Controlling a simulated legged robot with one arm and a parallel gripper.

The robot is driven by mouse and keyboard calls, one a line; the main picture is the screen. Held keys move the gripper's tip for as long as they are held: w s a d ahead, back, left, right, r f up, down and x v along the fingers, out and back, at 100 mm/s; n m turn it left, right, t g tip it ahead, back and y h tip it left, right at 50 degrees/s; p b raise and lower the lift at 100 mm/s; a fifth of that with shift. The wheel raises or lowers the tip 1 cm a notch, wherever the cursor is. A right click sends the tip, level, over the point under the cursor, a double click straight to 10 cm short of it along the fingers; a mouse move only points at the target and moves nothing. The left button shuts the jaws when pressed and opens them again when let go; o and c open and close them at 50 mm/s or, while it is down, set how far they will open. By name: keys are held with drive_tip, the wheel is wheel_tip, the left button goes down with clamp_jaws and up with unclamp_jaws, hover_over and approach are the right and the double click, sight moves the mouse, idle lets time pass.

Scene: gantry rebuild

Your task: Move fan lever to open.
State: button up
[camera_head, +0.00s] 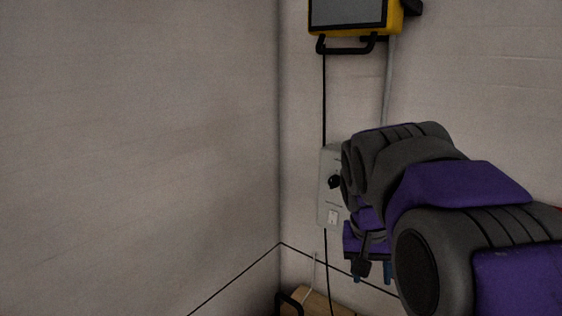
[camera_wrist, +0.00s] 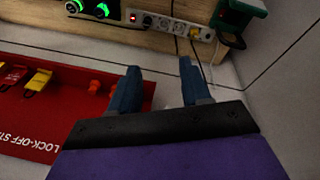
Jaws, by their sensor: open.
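No part is plainly marked as the fan lever. A grey box (camera_head: 329,210) on the wall in the head view carries a black knob or lever (camera_head: 334,182) and a small white switch below it. My arm partly covers the box's right side. My gripper (camera_head: 373,274) hangs below and right of the box, pointing down, apart from it. In the wrist view my gripper (camera_wrist: 159,68) has its two blue fingers spread, with nothing between them.
The wrist view shows a red lock-off board (camera_wrist: 50,120) with hanging tags at left, and a wooden panel (camera_wrist: 165,42) with green-lit knobs and sockets. A green-and-black device (camera_wrist: 236,18) is at top right. A yellow-framed screen (camera_head: 347,14) hangs above the grey box.

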drive_tip(key=s+a+f+n+g+y+b, duration=0.2)
drive_tip(key=s+f+b, duration=0.9)
drive_tip(key=s+f, duration=1.6)
drive_tip(key=shift+s+a+f+n+g, duration=0.45)
drive_tip(key=shift+a+n+g, duration=0.2)
drive_tip(key=shift+a, duration=0.5)
drive_tip(key=shift+d, duration=0.3)
drive_tip(key=shift+a, duration=0.15)
